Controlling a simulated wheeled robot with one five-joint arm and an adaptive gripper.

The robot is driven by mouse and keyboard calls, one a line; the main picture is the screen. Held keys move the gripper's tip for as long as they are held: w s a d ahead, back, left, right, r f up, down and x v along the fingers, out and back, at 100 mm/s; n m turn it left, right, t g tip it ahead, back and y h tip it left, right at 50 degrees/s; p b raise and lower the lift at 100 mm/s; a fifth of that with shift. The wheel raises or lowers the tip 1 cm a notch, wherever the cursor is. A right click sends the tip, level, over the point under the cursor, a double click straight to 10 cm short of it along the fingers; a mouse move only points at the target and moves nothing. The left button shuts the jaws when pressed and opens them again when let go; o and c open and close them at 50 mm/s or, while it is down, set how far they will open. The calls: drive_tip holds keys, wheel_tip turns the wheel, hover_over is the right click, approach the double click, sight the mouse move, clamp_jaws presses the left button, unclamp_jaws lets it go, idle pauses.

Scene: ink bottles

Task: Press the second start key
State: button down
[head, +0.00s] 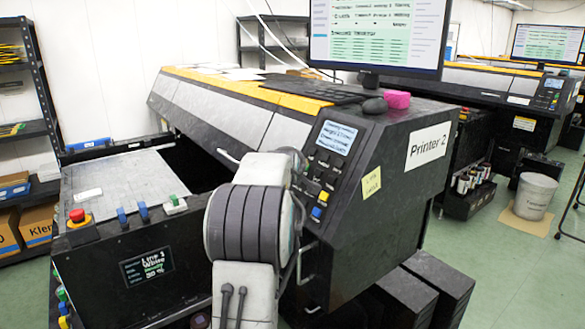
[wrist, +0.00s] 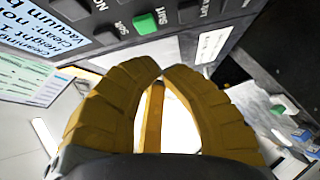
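Printer 2 (head: 398,215) has a sloping control panel with a lit display (head: 337,137) and small dark keys below it. In the wrist view the panel is upside down, with the display (wrist: 45,28) at upper left and a green key (wrist: 146,22) among dark keys. My gripper (wrist: 162,70) has yellow fingers whose tips meet, with nothing held. The tips appear just below the green key in that view; contact cannot be told. Another green key (head: 174,200) sits on a white box on the front-left unit; a green key also shows at right in the wrist view (wrist: 278,110). My arm hides my gripper in the head view.
A red stop button (head: 77,215) and blue knobs (head: 143,211) stand on the front-left unit. A yellow note (head: 371,189) is on Printer 2's side. The floor at right is open near a bucket (head: 535,196).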

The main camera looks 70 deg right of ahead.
drive_tip(key=b+v, duration=0.1)
drive_tip(key=v, duration=0.7)
idle(1.0)
drive_tip(key=s+a+f+m+g+y, duration=0.25)
drive_tip(key=a+f+m+y, duration=0.85)
drive_tip(key=a+f, duration=0.85)
drive_tip(key=w+a+r+n+p, duration=0.1)
drive_tip(key=a+n, duration=0.3)
drive_tip(key=a, duration=0.7)
drive_tip(key=w+a+r+n+t+y+p, duration=0.1)
drive_tip(key=w+a+r+n+p, duration=0.1)
drive_tip(key=a, duration=1)
drive_tip(key=w+a+r+n+t+y+p, duration=0.1)
drive_tip(key=a+n, duration=0.5)
drive_tip(key=a, duration=0.6)
drive_tip(key=shift+w+r+n+p, duration=0.4)
drive_tip(key=shift+w+r+p, duration=0.4)
drive_tip(key=shift+w, duration=0.5)
